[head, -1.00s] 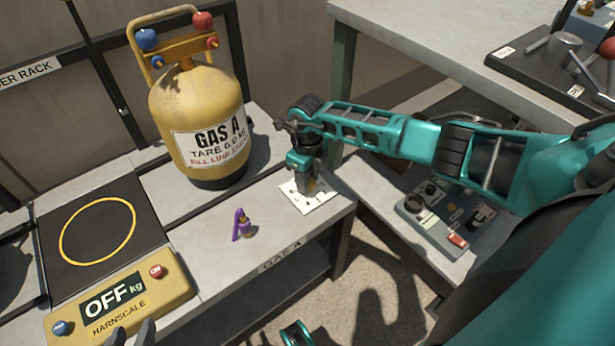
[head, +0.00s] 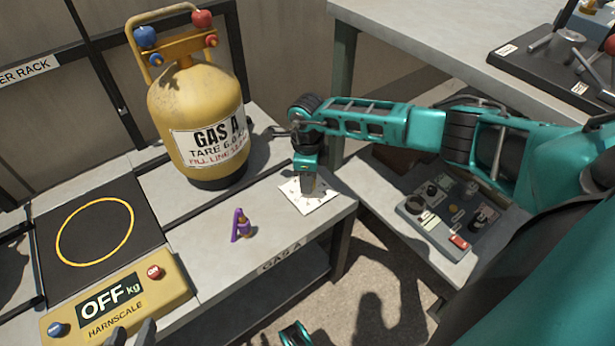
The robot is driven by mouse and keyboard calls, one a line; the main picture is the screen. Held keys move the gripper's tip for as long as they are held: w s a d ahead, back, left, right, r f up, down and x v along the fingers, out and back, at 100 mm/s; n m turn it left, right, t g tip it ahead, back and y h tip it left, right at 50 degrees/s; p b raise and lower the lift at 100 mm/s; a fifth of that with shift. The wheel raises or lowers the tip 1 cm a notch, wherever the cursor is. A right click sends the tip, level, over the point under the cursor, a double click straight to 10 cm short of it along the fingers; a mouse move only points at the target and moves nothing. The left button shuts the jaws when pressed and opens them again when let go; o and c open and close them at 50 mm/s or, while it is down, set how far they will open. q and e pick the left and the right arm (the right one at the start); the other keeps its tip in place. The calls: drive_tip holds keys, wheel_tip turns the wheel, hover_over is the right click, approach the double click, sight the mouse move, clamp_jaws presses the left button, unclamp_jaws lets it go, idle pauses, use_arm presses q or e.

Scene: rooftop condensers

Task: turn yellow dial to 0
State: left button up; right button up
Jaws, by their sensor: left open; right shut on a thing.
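My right gripper (head: 308,188) points down at a white card-like plate (head: 318,203) with dark marks, near the front right corner of the grey bench. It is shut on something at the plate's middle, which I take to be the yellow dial. The fingers hide the dial almost wholly, and its pointer and the marks cannot be read. My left gripper (head: 132,336) shows only as dark fingertips at the bottom edge, in front of the scale. It is open, with nothing seen in it.
A yellow gas cylinder (head: 197,115) stands behind on the bench. A small purple item (head: 240,225) lies left of the plate. The yellow scale (head: 115,303) reads OFF at lower left. A grey control panel (head: 447,215) sits on a lower shelf at right.

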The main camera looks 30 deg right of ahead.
use_arm(q)
drive_tip(key=shift+a, duration=0.1)
use_arm(e)
drive_tip(key=o, duration=1)
drive_tip(key=shift+o, duration=0.2)
wheel_tip(320, 180, up, 7)
drive_tip(key=shift+f+p, duration=0.2)
drive_tip(key=shift+p, duration=1.05)
use_arm(q)
drive_tip(key=shift+s+a+r+p, duration=0.2)
drive_tip(key=shift+a+r+p, duration=0.35)
drive_tip(key=shift+r+p, duration=0.3)
use_arm(e)
wheel_tip(320, 180, up, 6)
drive_tip(key=shift+r, duration=0.2)
